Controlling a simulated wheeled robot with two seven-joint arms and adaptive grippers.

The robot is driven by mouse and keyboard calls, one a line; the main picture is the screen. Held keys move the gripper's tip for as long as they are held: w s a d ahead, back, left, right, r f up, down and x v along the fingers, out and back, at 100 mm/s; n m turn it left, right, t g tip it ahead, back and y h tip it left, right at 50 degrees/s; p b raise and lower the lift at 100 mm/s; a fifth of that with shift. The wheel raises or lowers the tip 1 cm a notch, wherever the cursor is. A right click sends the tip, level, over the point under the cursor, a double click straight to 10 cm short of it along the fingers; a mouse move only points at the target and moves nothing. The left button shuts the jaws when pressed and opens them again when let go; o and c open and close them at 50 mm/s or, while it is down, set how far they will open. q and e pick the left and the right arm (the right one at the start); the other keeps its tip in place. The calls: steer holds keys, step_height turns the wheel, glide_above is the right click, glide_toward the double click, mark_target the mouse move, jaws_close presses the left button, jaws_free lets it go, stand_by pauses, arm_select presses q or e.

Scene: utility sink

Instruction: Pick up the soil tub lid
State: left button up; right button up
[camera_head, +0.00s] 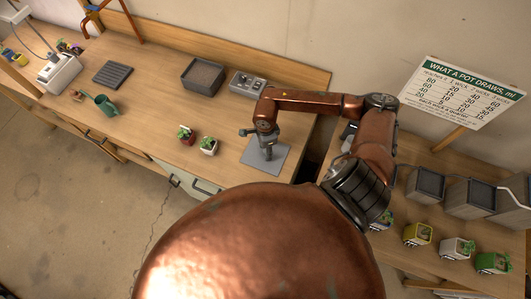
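A flat grey square plate (275,161), which looks like the soil tub lid, lies on the wooden bench near its front edge. The open soil tub (202,77), a dark square box with brown soil in it, stands further back to the left. My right gripper (268,150) comes in from the right on the copper arm and points down over the middle of the plate. Its fingers are small and dark here. I cannot tell whether they are apart, closed or touching the plate. My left gripper is not in view.
A grey control box (247,84) stands behind the plate. Two potted plants, in a red pot (187,137) and a white pot (209,147), stand to its left. A green watering can (104,104) and a dark ribbed tray (112,74) are further left. Grey bins (425,184) stand at right.

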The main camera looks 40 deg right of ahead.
jaws_close()
steer(key=shift+r, duration=0.1)
stand_by(0.4)
